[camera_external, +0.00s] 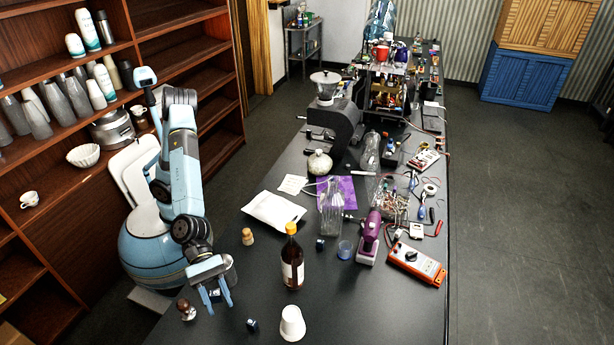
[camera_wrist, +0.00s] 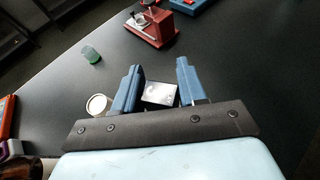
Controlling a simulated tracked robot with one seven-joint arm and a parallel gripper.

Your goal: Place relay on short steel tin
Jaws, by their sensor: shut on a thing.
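My gripper (camera_external: 218,304) points down over the near left part of the black table. In the wrist view its two blue fingers (camera_wrist: 158,72) are shut on a small boxy thing, the relay (camera_wrist: 159,94), with a shiny grey top face and dark edges. In the external view the relay shows only as a dark bit between the fingers. A small round tin with a pale top, likely the short steel tin (camera_wrist: 97,105), stands just left of the left finger in the wrist view. I cannot tell how high the relay is held.
A brown bottle (camera_external: 292,262), a white cup (camera_external: 292,323) and a small dark block (camera_external: 252,325) stand to the right of my gripper. A dark brown knobbed thing (camera_external: 186,309) is close on its left.

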